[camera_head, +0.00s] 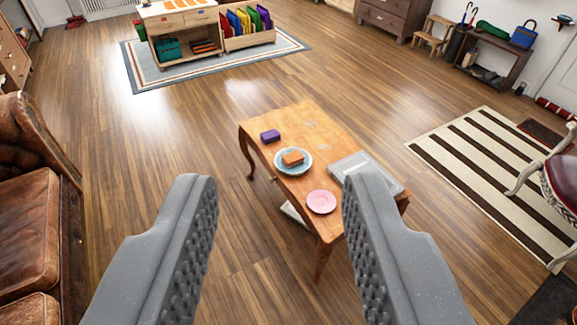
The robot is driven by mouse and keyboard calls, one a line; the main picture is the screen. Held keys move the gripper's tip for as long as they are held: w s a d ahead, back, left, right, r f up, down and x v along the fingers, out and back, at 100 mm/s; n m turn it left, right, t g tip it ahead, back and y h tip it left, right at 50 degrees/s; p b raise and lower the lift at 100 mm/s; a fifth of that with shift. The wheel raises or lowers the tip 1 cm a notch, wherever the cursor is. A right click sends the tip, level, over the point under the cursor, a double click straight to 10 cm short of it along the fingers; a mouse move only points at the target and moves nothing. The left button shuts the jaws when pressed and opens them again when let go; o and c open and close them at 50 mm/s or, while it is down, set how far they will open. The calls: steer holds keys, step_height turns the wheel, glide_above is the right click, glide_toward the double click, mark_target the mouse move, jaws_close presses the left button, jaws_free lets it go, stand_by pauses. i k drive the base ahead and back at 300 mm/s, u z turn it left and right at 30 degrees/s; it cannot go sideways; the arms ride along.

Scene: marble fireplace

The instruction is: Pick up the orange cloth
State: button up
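A small folded orange block-like item (293,158), which looks like the orange cloth, lies on a light blue plate (280,163). The plate sits on the wooden table (315,127) in the middle of the view. My gripper (281,180) is open and empty, with its two grey fingers wide apart in the foreground. The table is beyond and below the fingers, and the plate shows between the fingertips. The fingers touch nothing that I can see. The right finger covers part of the table's right side.
A brown leather sofa (30,215) stands left, an ornate chair (560,180) right. A low shelf (185,28) stands at the back.

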mark_target(293, 157)
steer(key=k, duration=0.25)
steer(key=u, duration=0.45)
steer(key=i, duration=3.1)
steer(key=z, duration=1.3)
